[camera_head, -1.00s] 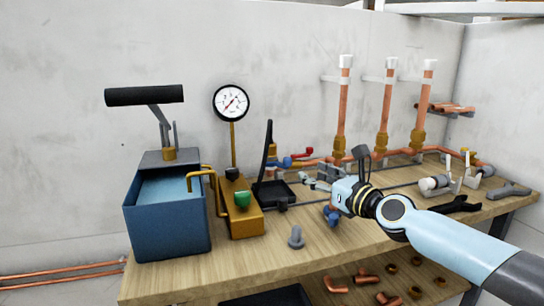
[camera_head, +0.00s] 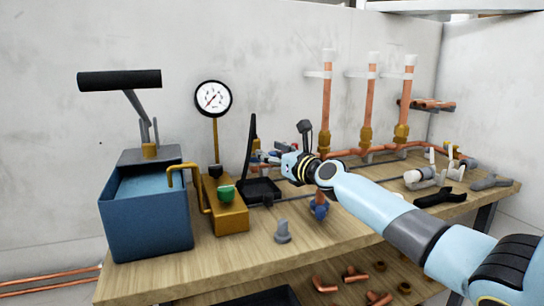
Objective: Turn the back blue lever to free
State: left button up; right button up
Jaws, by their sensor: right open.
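The back blue lever (camera_head: 269,155) sits on the copper pipe run at the back of the workbench, just right of the black tray. It is small and partly hidden by my right gripper (camera_head: 274,162). My right gripper comes in from the right and reaches across the bench, with its jaws open at or very near the lever. I cannot tell whether they touch it. A second blue handle (camera_head: 318,210) is nearer the bench front, below my right arm. My left gripper is out of view.
A blue pump tank (camera_head: 150,222) with a black handle and a brass block (camera_head: 228,218) stand at left, beside a gauge (camera_head: 213,98). A grey fitting (camera_head: 282,232) stands near the front. Upright copper pipes (camera_head: 326,110) rise at the back; a black wrench (camera_head: 440,196) lies at right.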

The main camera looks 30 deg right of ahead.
jog(key=shift+c, duration=0.2)
grip_shut()
jog(key=shift+w+a+f, duration=0.1)
jog(key=shift+w+f, duration=0.05)
jog(key=shift+f, duration=0.05)
dwell(0.4)
